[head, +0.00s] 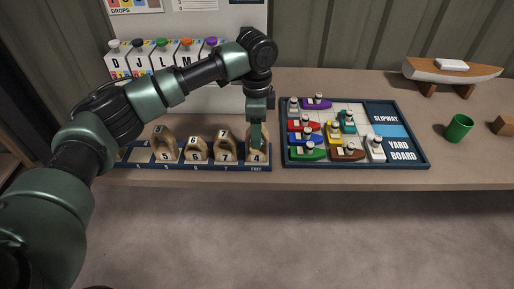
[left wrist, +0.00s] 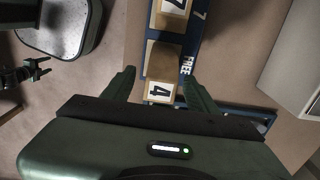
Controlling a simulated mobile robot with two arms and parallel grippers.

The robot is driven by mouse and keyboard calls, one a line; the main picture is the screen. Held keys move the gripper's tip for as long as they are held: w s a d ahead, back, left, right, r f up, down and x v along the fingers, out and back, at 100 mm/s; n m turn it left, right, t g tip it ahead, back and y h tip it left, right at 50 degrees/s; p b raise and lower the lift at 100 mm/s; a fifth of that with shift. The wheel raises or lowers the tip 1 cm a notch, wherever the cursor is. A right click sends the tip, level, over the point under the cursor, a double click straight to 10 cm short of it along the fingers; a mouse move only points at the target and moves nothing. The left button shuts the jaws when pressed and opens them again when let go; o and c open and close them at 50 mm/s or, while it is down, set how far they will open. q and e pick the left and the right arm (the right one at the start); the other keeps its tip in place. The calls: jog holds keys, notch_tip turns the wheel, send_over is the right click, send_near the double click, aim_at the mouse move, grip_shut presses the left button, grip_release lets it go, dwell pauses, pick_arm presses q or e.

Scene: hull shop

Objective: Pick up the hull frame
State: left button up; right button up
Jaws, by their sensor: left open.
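The hull frame marked 4 (head: 257,156) is a pale wooden piece standing in the FREE slot at the right end of the blue rack (head: 211,168). My left gripper (head: 257,140) is open and points down over it. In the left wrist view, the gripper's fingers (left wrist: 162,92) lie on either side of frame 4 (left wrist: 161,72), with visible gaps. I cannot tell whether the fingertips reach down to its level. In the head view the gripper hides part of its top.
Frames marked 5 (head: 165,146), 6 (head: 196,150) and 7 (head: 224,147) stand left of it in the rack. The yard board (head: 404,140) with several coloured boats lies close on the right.

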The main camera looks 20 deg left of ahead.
pick_arm(q)
notch_tip(320, 180, down, 5)
jog(key=shift+f+p, duration=0.1)
jog(key=shift+p, duration=0.2)
grip_shut()
jog(key=shift+w+r, duration=0.1)
jog(key=shift+r, duration=0.1)
